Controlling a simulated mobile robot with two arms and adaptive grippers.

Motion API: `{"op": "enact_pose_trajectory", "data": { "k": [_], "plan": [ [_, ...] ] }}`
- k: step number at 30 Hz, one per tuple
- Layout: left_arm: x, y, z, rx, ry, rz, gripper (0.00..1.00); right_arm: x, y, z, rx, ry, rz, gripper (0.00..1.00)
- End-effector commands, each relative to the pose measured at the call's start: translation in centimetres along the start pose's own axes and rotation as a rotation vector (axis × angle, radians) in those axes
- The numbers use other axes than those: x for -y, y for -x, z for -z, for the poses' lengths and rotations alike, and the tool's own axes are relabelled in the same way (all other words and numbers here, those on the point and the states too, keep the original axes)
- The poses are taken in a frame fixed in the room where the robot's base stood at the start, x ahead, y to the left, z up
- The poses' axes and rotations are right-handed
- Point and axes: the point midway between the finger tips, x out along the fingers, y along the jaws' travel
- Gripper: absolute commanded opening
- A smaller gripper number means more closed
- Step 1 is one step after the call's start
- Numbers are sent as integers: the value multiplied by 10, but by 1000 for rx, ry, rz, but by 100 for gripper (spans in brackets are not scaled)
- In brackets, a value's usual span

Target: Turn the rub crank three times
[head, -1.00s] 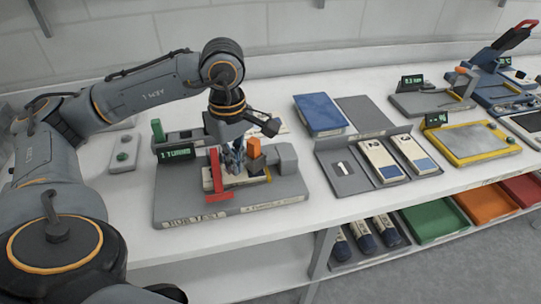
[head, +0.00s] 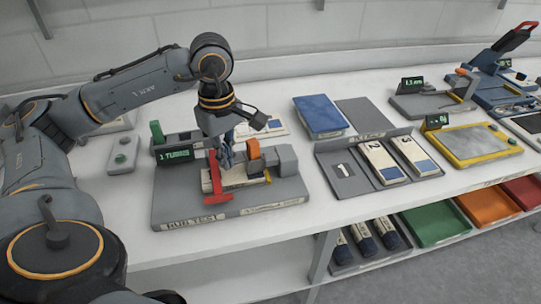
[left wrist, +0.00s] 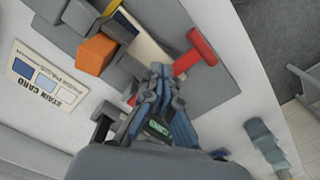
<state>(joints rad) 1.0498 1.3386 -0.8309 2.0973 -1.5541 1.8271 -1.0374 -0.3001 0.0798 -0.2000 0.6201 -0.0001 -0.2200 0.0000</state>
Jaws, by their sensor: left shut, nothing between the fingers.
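The rub test station (head: 290,203) is a grey base near the front of the bench. A red crank (head: 213,196) stands at its front left, and its T-shaped red part also shows in the left wrist view (left wrist: 196,50). The station's small green-lettered display (head: 174,155) appears to read 1 TURNS. An orange block (head: 253,149) sits over a pale strip (head: 208,185). My left gripper (head: 225,161) is shut and empty, pointing down beside the crank's upper end. My right gripper is out of sight.
A stain card (left wrist: 47,77) lies behind the station. A green upright handle (head: 157,132) stands at back left. To the right are a blue pad (head: 320,115), a grey tray with numbered cards (head: 346,181) and a yellow-framed panel (head: 467,143). Bare bench lies in front.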

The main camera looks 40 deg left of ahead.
Motion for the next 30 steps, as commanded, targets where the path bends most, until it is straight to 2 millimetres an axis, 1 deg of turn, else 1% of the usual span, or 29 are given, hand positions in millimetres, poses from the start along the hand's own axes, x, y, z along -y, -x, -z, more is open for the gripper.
{"op": "enact_pose_trajectory", "data": {
  "k": [6, 18, 27, 30],
  "plan": [
    [-4, -1, 18, -1, 5, 0, 0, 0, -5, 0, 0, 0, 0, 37],
    [-5, 0, 21, -1, 2, 0, 0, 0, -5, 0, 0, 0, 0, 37],
    [-17, 0, 39, 1, 3, 0, 0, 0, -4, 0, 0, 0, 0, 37],
    [-18, 0, 41, 0, 2, 0, 0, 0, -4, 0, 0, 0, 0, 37]
  ]
}}
